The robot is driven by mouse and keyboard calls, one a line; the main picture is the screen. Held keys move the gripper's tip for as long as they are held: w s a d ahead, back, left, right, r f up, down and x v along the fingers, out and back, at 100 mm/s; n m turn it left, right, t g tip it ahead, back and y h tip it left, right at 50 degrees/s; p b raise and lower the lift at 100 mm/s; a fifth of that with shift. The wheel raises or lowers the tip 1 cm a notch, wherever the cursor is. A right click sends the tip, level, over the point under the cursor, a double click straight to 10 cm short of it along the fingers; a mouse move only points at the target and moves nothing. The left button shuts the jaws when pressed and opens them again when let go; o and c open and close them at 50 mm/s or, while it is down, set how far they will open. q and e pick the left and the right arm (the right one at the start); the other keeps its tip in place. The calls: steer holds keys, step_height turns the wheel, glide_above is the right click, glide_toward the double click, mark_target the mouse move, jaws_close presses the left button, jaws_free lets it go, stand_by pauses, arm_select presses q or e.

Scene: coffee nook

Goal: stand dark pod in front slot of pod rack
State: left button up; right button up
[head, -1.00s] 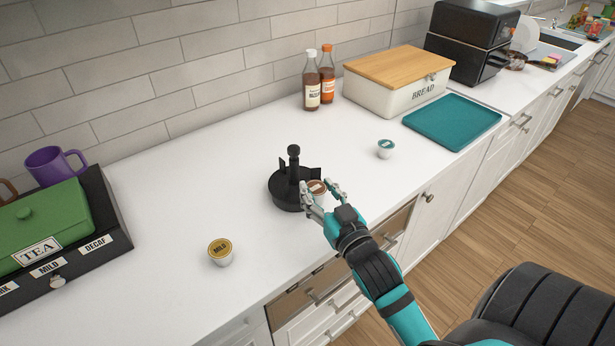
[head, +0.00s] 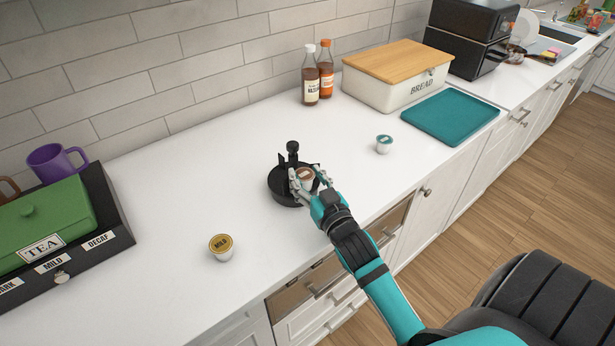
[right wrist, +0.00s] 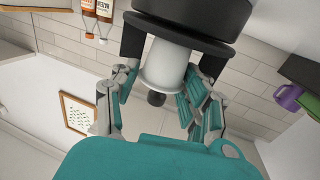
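The dark pod (head: 306,174), white-sided with a brown lid, is upright at the front of the black pod rack (head: 281,187). In the right wrist view its white side (right wrist: 163,66) shows between two black dividers of the rack (right wrist: 190,35). My right gripper (head: 309,181) is around the pod, its fingers on either side and close against it. It also shows in the right wrist view (right wrist: 160,88). I cannot tell whether the pod's bottom rests on the rack's base. My left gripper is not in view.
A gold-lidded MILD pod (head: 221,247) stands front left of the rack, and a teal-lidded pod (head: 384,144) stands to its right. The tea box (head: 95,245), two bottles (head: 318,75), bread box (head: 395,90) and teal tray (head: 451,117) lie farther off. Counter around the rack is clear.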

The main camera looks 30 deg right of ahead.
steer(key=shift+o, duration=0.2)
steer(key=shift+r, duration=0.2)
steer(key=shift+s+f, duration=0.15)
steer(key=shift+s, duration=0.2)
steer(key=s, duration=0.3)
steer(key=s+a+b, duration=0.1)
steer(key=s, duration=0.3)
steer(key=s+b, duration=0.1)
steer(key=s, duration=0.2)
steer(key=shift+s+a, duration=0.25)
steer(key=shift+a, duration=0.15)
steer(key=shift+s, duration=0.4)
